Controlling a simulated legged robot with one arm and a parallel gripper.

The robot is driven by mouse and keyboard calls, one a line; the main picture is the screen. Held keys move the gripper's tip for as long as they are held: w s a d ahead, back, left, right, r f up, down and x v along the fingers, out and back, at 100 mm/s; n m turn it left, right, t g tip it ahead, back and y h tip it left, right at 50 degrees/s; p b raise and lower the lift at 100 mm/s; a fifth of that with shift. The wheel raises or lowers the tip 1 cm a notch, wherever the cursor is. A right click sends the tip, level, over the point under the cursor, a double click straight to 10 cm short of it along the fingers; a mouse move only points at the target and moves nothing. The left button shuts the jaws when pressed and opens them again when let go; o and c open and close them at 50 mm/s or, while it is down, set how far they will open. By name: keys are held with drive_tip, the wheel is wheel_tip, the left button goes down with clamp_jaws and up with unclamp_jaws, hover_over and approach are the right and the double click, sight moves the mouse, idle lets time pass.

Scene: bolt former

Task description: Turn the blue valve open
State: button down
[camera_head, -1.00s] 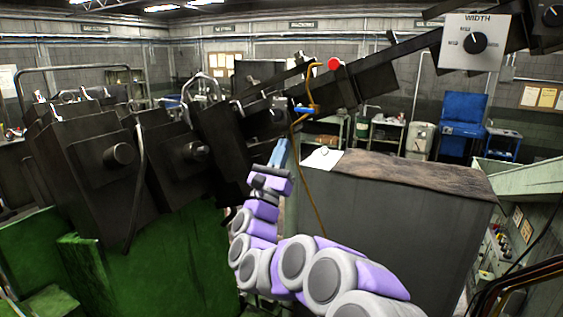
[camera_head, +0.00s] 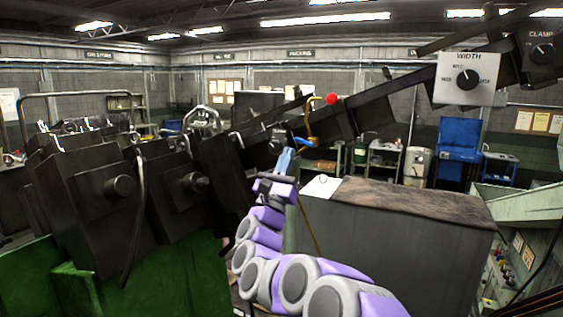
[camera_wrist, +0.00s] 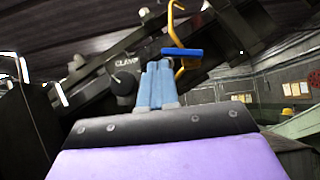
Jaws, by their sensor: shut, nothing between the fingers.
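The blue valve (camera_wrist: 182,52) is a flat bar handle lying across a yellow pipe (camera_wrist: 186,64) in the wrist view. In the head view the valve (camera_head: 303,141) is small, beside the yellow pipe under the dark sloping beam. My gripper (camera_wrist: 160,63) has light blue fingers held together with nothing between them. Its fingertips appear just below and left of the handle in the wrist view; I cannot tell whether they touch it. In the head view my gripper (camera_head: 288,151) is just below and left of the valve, partly blending with it.
A WIDTH dial panel (camera_head: 468,79) is at upper right. A large grey box (camera_head: 395,230) stands right of my arm. Dark machine housings on a green base (camera_head: 160,275) fill the left.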

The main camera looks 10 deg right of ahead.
drive_tip(key=d+m+g+h+b, duration=0.1)
drive_tip(key=d+m+h+b, duration=0.1)
drive_tip(key=d, duration=0.2)
drive_tip(key=a+m+g+h+b, duration=0.1)
drive_tip(key=a+m+g+b, duration=0.1)
drive_tip(key=a+m+g+h+b, duration=0.2)
drive_tip(key=m+b, duration=0.1)
drive_tip(key=shift+w+a+r+m+b, duration=0.15)
drive_tip(key=shift+m+b, duration=0.15)
drive_tip(key=shift+b, duration=0.05)
drive_tip(key=shift+w+d+r, duration=0.1)
drive_tip(key=shift+d+r, duration=0.05)
drive_tip(key=shift+d, duration=0.05)
drive_tip(key=b, duration=0.2)
drive_tip(key=shift+w+d+r+b, duration=0.1)
drive_tip(key=shift+d+r+b, duration=0.2)
drive_tip(key=shift+d+b, duration=0.1)
drive_tip(key=shift+d+r, duration=0.15)
drive_tip(key=shift+r, duration=0.05)
drive_tip(key=shift+f+b, duration=0.1)
drive_tip(key=shift+b, duration=0.25)
